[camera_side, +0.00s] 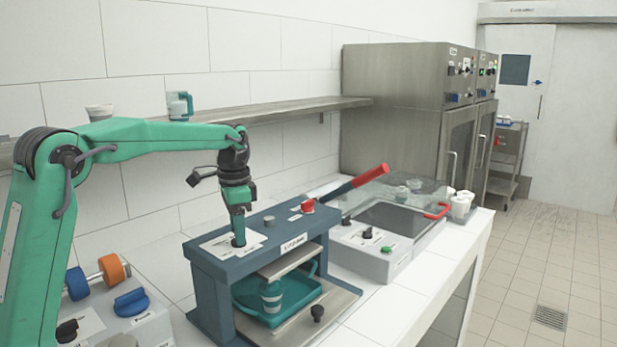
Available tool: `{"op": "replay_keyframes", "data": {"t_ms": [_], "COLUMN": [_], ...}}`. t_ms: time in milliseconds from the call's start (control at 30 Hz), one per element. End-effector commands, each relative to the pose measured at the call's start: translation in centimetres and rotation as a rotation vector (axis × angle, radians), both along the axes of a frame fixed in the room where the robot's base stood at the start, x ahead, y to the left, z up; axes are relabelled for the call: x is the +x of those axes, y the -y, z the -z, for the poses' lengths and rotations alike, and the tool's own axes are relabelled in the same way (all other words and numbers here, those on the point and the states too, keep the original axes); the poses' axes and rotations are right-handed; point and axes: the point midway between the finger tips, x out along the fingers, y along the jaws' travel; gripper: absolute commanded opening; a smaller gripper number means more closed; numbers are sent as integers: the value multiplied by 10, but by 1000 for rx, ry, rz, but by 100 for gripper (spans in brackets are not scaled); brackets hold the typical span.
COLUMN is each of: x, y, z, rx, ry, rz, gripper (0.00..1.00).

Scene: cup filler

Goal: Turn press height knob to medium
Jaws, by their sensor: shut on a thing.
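The cup filler press (203,262) is a dark blue frame on the white counter. A white label plate (215,247) lies on the left of its top. My gripper (238,238) points straight down at this plate and is shut on a small knob there, which its jaws mostly hide. The knob's setting cannot be read. Under the frame, a teal tray (300,297) holds a striped cup (270,296).
A grey box with a blue knob (131,303) and an orange roller (112,270) is front left. A shelf (290,110) runs along the wall behind my arm.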

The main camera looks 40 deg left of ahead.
Motion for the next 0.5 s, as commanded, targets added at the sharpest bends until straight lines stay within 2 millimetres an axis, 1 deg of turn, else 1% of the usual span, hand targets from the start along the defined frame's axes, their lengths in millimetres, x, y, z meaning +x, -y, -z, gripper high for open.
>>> {"op": "replay_keyframes", "data": {"t_ms": [267, 500], "x": [0, 0], "y": [0, 0], "z": [-1, -1], "rx": [0, 0], "ry": [0, 1], "rz": [-142, -344], "gripper": [21, 21]}}
